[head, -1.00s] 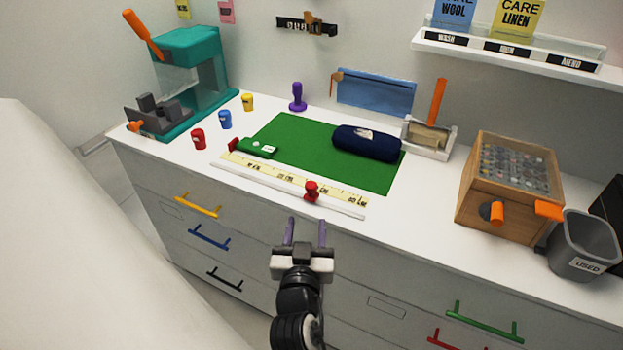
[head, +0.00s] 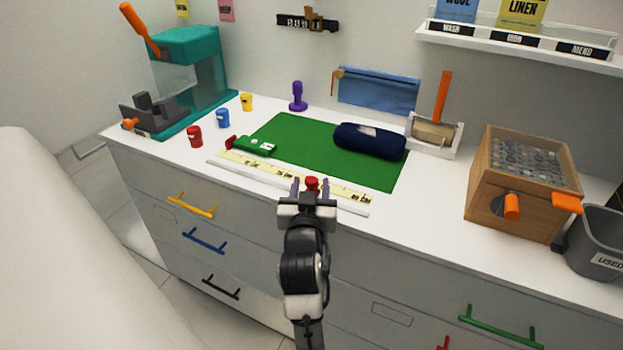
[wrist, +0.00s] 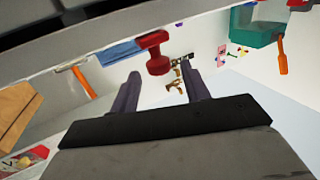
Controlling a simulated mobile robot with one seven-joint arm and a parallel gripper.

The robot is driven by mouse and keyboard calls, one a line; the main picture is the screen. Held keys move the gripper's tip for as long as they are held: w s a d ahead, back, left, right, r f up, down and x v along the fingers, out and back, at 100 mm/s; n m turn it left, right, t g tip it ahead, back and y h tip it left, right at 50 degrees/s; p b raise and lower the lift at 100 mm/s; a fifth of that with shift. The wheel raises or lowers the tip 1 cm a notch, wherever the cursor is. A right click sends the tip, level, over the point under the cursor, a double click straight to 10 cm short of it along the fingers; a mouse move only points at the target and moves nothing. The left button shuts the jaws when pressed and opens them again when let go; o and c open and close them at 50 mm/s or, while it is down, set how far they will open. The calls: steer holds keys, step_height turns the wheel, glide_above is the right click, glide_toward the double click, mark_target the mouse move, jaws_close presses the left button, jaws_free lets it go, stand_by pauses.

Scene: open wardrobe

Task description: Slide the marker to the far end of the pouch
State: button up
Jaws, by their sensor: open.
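The red marker (head: 312,184) is a spool-shaped knob on the white rail along the yellow ruler strip (head: 249,166) at the counter's front. It stands right of the strip's middle. My gripper (head: 310,182) is open, its two purple-grey fingers flanking the marker in the head view. In the wrist view the marker (wrist: 156,50) shows between and just beyond the fingertips (wrist: 160,70), not clasped; contact cannot be told. The dark navy pouch (head: 370,142) lies on the green mat (head: 290,135) behind the strip. My gripper hides the rail below the marker.
A small green item with a red end (head: 252,146) lies at the mat's left edge, close to the strip. Several coloured cups, including a red one (head: 195,136), stand left. A wooden box (head: 520,185) stands right.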

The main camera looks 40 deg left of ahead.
steer(key=shift+x, duration=1.5)
steer(key=shift+c, duration=0.3)
jaws_close()
